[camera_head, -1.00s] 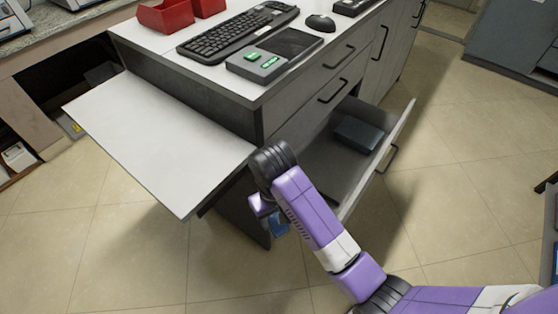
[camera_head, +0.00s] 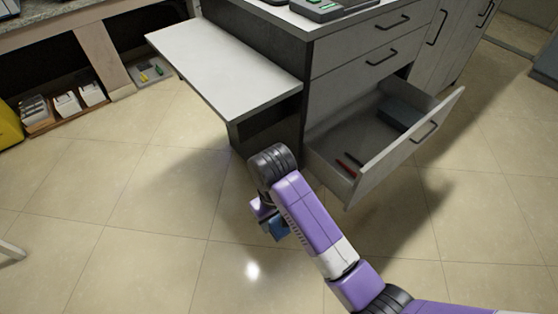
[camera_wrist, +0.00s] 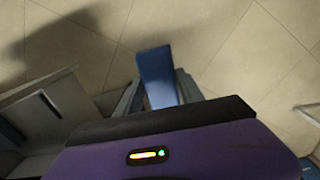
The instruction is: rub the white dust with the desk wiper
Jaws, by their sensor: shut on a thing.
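My gripper (camera_head: 268,222) hangs over the tiled floor, left of the open drawer and in front of the side table. It is shut on a blue block-like thing (camera_head: 279,229), which looks like the desk wiper. In the wrist view the blue wiper (camera_wrist: 158,76) sticks out between the two grey fingers of my gripper (camera_wrist: 157,92). The wiper touches nothing else that I can see. No white dust can be made out on the white side tabletop (camera_head: 225,65) or on the floor.
An open drawer (camera_head: 347,190) juts from the grey cabinet (camera_head: 345,75), with a dark box (camera_head: 403,112) and a small red item (camera_head: 345,167) inside. A low shelf with white boxes (camera_head: 66,104) stands at the left. The floor (camera_head: 130,230) in front is clear.

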